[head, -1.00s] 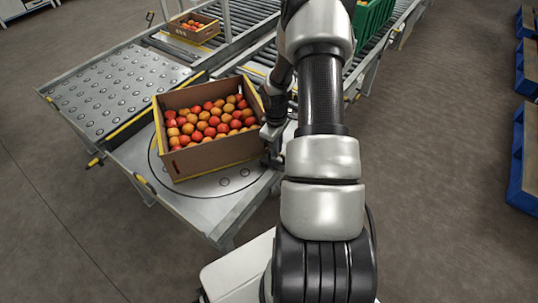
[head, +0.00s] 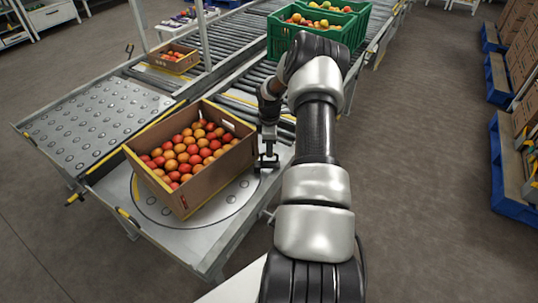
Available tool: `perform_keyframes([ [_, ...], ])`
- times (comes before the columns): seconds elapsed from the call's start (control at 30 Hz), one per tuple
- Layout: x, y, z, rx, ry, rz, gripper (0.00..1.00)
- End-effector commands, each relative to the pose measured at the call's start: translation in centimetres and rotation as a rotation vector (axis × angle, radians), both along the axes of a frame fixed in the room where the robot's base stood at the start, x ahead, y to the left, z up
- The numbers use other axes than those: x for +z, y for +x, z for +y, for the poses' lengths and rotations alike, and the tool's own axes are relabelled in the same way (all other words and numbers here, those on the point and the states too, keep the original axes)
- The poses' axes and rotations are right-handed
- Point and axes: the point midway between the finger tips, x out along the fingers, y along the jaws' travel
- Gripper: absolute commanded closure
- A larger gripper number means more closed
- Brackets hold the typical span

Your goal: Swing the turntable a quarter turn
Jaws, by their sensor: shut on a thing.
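The turntable (head: 232,197) is a round metal plate with ball rollers, set in the near end of the conveyor table. A cardboard box (head: 205,188) full of red and orange tomatoes (head: 188,152) stands on it, set diagonally with one corner towards me. My gripper (head: 267,165) points down at the turntable's right rim, just right of the box. It is shut on what seems to be the turntable's handle, mostly hidden by the dark fingers. Much of the turntable is under the box.
A ball-transfer table (head: 95,125) lies to the left. Roller conveyors (head: 225,55) run away behind, with a smaller tomato box (head: 173,58) and green crates (head: 315,30). Blue pallets with cartons (head: 510,165) stand at the right. The floor between is clear.

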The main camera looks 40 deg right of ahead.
Motion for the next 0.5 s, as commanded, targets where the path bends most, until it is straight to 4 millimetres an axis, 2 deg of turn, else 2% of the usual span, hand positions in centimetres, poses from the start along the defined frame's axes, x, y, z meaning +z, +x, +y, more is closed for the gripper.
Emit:
perform_keyframes([
  [0.5, 0.14, 1.02, -0.57, 0.032, -0.004, -0.008, 1.0],
])
